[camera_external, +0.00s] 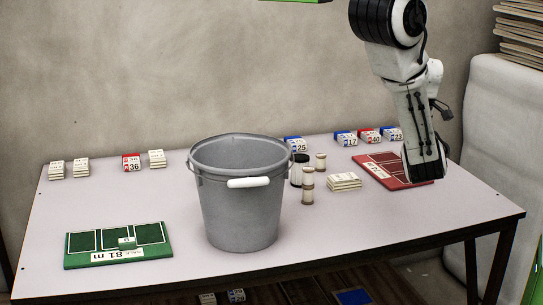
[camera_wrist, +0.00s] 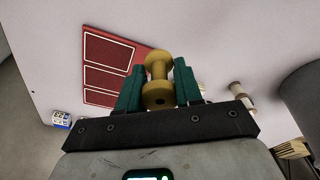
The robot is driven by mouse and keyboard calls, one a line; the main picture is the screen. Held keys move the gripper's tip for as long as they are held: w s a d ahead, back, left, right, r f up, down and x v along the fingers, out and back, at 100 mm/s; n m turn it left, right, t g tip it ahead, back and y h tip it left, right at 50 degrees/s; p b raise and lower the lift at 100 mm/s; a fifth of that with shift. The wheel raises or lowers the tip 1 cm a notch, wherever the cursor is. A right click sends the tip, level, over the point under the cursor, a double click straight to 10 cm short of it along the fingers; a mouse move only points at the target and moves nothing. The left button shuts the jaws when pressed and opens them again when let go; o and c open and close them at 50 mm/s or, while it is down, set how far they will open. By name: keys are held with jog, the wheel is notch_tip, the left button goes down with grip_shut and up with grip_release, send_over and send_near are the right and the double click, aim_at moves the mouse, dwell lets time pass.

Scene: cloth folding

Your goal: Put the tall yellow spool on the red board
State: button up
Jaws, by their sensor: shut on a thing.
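In the wrist view my gripper (camera_wrist: 159,85) has its two green fingers shut on the yellow spool (camera_wrist: 158,62), which is narrow in the middle with wide round ends. The red board (camera_wrist: 108,66), with white-outlined panels, lies beyond and to the left of the spool. In the external view the red board (camera_external: 378,167) is at the right end of the table, partly covered by my arm. My gripper is at or above the board's right part there. The spool is hidden in that view, and its height above the board cannot be told.
A grey bucket (camera_external: 240,200) stands mid-table. Spools (camera_external: 307,185) and a stack of pale cards (camera_external: 343,182) are between it and the red board. A green board (camera_external: 118,245) lies at front left. Numbered blocks (camera_external: 346,138) line the back edge. The right front of the table is clear.

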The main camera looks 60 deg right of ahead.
jog(key=w+d+f+b, duration=0.4)
jog(key=w+d, duration=0.1)
jog(key=d, duration=0.2)
send_over(391, 176)
jog(key=f, duration=0.3)
jog(key=s+f+b, duration=0.1)
jog(key=shift+a+f, duration=0.35)
jog(key=shift+a, duration=0.05)
jog(key=shift+w+d+f, duration=0.35)
jog(key=shift+d+f, duration=0.1)
jog(key=shift+f, duration=1.7)
jog(key=shift+f, duration=0.1)
jog(key=o, duration=1)
notch_tip(391, 176, up, 12)
jog(key=s, duration=0.1)
jog(key=shift+s+a, duration=0.15)
jog(key=shift+s, duration=0.05)
